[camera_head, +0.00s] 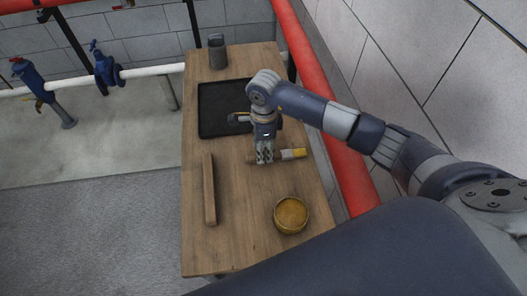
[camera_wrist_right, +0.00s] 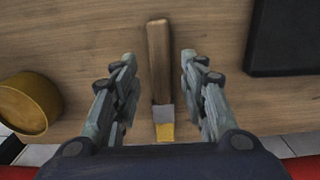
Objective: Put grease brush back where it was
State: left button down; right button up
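The grease brush, with a brown wooden handle (camera_wrist_right: 158,60), a pale ferrule and yellow bristles (camera_head: 294,153), lies on the wooden table (camera_head: 240,225) near its right side. My right gripper (camera_head: 264,160) points down over the brush and hides part of it. In the right wrist view the gripper (camera_wrist_right: 160,95) is open, with one finger on each side of the brush and gaps between. The bristles point toward the bottom of that view. My left gripper is not in view.
A yellow tin (camera_head: 291,215) stands at the front right of the table. A wooden bar (camera_head: 209,190) lies along the left. A red pipe (camera_head: 345,170) runs along the right edge.

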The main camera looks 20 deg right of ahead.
notch_tip(320, 180, up, 10)
jog(key=b, duration=0.1)
jog(key=shift+b, duration=0.35)
